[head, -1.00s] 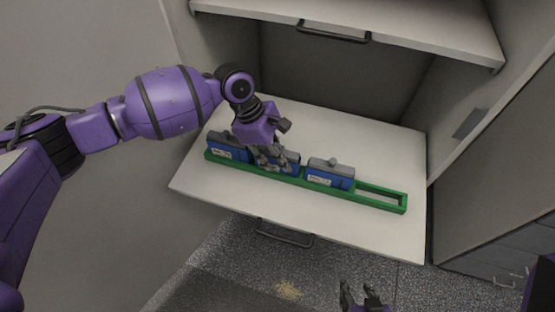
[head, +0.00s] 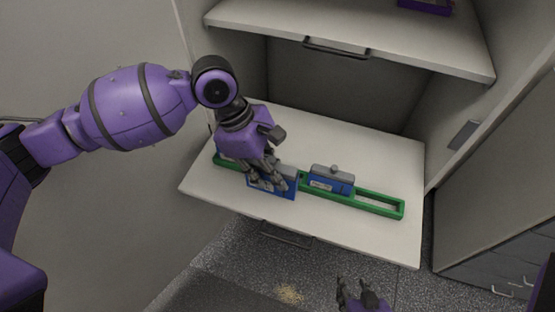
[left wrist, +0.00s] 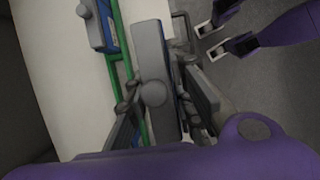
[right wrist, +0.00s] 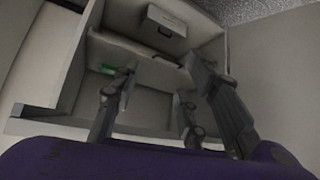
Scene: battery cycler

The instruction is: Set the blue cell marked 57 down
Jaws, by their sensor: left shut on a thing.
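My left gripper (head: 266,182) is shut on a blue cell (head: 272,191) with a grey top. The cell hangs just in front of the green rack (head: 378,205), over the front part of the white shelf. Its number is not legible. In the left wrist view the cell's grey top (left wrist: 153,60) is between the fingers, beside the green rail. Another blue cell (head: 331,180) sits upright in the rack to the right. A further cell at the rack's left end is mostly hidden behind my gripper. My right gripper (head: 362,297) is open and empty, low in front of the shelf; its fingers are apart in the right wrist view (right wrist: 155,100).
The rack's right end slot is empty. An upper shelf (head: 400,50) with a handle overhangs the back. A cabinet side wall stands at the right. The white shelf (head: 385,235) is bare along its front right.

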